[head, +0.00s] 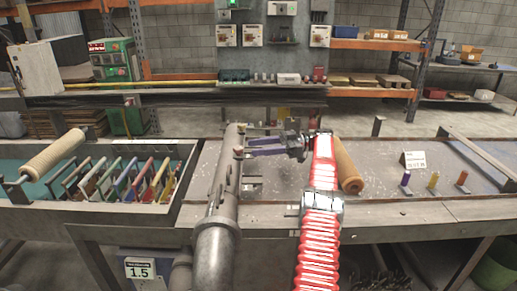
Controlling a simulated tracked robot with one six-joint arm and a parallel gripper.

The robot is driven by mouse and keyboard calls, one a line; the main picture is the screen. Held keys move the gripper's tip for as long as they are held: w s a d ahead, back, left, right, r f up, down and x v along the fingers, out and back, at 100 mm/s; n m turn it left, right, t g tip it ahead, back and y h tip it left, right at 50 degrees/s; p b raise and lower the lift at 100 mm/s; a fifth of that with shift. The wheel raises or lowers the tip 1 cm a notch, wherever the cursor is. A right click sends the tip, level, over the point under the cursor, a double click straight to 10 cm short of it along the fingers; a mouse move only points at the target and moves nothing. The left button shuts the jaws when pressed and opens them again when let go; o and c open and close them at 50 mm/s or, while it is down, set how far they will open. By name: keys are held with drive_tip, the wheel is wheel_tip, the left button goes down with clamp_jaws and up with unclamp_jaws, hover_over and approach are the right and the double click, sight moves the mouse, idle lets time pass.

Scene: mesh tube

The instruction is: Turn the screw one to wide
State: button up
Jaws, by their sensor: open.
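My gripper (254,147) is open at the centre of the view, its purplish fingers pointing left towards an upright grey pipe (226,180). The fingertips are close to the pipe's right side; I cannot tell if they touch it. A small orange-brown fitting (239,152) sits on the pipe near the fingertips and may be a screw; it is too small to tell how it is turned. No mark reading wide or one is legible. Nothing is visible between the fingers.
A bench (280,212) spans the view. A tray (95,215) of coloured frames stands left, with a pale roller (55,152). A tan roller (347,165) lies right of my gripper. Purple (405,178), yellow (433,181) and orange (462,178) pegs stand by a white card (413,160).

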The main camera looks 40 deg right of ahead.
drive_tip(key=w+a+r+m+t+h, duration=0.25)
drive_tip(key=w+a+r+t, duration=0.2)
drive_tip(key=w+r, duration=0.65)
drive_tip(key=w+a+r+m+t+h, duration=0.1)
drive_tip(key=w+a+r+t+h, duration=0.35)
drive_tip(key=r, duration=0.95)
drive_tip(key=a+r+m+t+h, duration=0.2)
drive_tip(key=a+r+m+h, duration=0.55)
drive_tip(key=r+h, duration=0.2)
drive_tip(key=s+a+f+g, duration=0.5)
drive_tip(key=s+a+f, duration=0.4)
drive_tip(key=s, duration=0.5)
drive_tip(key=s+a+f+g+y, duration=0.1)
drive_tip(key=s+a+f+g, duration=0.4)
drive_tip(key=s+a+f, duration=0.5)
drive_tip(key=s+a+f+g, duration=0.5)
drive_tip(key=s+a+f, duration=0.5)
drive_tip(key=s, duration=1)
wheel_tip(320, 180, down, 5)
drive_tip(key=shift+r+m, duration=0.2)
drive_tip(key=shift+m, duration=0.1)
drive_tip(key=shift+s, duration=0.1)
drive_tip(key=shift+c, duration=0.5)
